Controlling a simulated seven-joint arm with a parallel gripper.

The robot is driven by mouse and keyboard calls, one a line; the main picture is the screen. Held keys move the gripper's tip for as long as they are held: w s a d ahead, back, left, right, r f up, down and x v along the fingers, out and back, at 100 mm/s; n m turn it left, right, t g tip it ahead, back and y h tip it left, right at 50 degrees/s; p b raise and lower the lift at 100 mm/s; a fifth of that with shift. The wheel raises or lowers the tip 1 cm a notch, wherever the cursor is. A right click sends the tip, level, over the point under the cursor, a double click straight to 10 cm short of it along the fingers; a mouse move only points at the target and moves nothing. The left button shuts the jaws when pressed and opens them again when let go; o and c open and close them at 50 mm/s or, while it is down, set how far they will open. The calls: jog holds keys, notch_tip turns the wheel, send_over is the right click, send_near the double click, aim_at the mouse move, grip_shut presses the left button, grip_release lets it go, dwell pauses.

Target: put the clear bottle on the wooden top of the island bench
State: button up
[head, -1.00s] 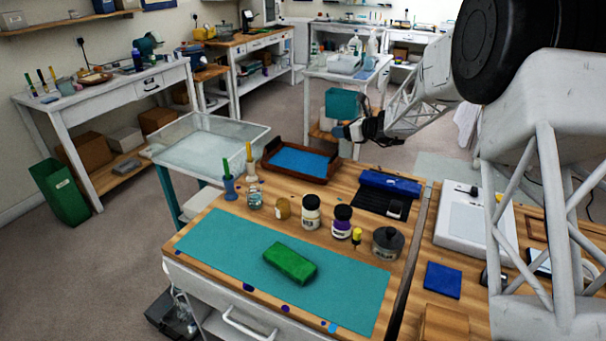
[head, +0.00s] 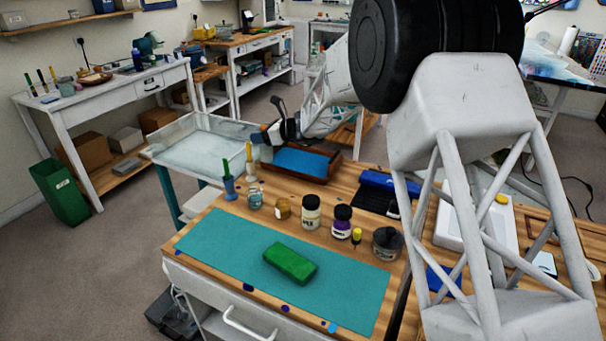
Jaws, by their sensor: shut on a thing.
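My gripper (head: 262,139) is in the air over the far left part of the island bench, near the brown tray and the clear-walled tub. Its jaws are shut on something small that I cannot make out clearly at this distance. The clear bottle cannot be picked out for certain. The island bench has a wooden top (head: 217,203) with a teal mat (head: 219,234) along its near side. A small clear jar (head: 255,199) stands on the wood behind the mat.
A brown tray with blue inside (head: 334,165) lies at the back of the bench. Brush holders (head: 230,187), an amber jar (head: 282,208), a white jar (head: 311,212), a purple-labelled jar (head: 342,222) and a dark-lidded jar (head: 387,243) line the mat. A green block (head: 290,263) lies on it.

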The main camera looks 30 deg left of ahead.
aim_at(263, 160)
jog(key=shift+a, duration=0.1)
dwell(0.3)
jog(key=shift+f, duration=3.1)
jog(key=shift+f, duration=1.85)
jog(key=shift+f, duration=0.15)
jog(key=o, duration=1.2)
